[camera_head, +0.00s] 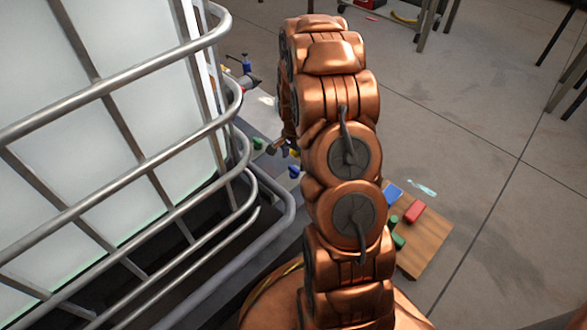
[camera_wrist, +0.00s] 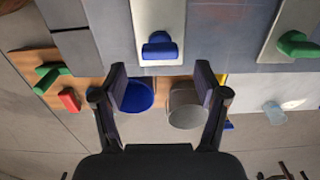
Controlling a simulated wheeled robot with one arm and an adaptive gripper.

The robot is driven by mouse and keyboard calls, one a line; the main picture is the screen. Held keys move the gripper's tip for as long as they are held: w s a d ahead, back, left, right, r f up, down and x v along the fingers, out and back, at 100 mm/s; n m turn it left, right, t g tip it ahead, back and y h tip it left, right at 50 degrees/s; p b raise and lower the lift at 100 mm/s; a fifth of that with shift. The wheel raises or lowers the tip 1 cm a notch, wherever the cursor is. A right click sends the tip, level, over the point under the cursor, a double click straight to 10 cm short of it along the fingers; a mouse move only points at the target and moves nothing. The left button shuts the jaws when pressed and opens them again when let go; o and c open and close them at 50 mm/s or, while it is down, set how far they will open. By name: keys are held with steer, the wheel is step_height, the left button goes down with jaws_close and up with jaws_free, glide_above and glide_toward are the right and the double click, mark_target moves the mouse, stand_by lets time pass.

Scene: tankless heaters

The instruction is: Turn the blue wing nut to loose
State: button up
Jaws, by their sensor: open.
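A blue wing nut (camera_wrist: 160,47) sits on a pale upright plate (camera_wrist: 158,12) at the top centre of the wrist view. My gripper (camera_wrist: 161,74) is open and empty, with its two dark fingers spread to the left and right. The wing nut lies ahead of the gap between the fingertips, and I see no contact. In the head view a blue piece (camera_head: 294,172) shows just left of my arm; I cannot tell if it is the same nut. My arm hides most of the gripper there.
A green handle (camera_wrist: 297,44) is on another plate at right. A blue cup (camera_wrist: 136,96) and a grey cup (camera_wrist: 187,106) appear behind the fingers. A caged white tank (camera_head: 120,110) fills the left. A wooden board (camera_head: 428,240) with coloured blocks lies right of my arm.

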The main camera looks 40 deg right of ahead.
mark_target(294, 168)
step_height(294, 168, down, 4)
steer(key=shift+f+b, duration=0.15)
steer(key=shift+b, duration=0.4)
steer(key=c, duration=1.2)
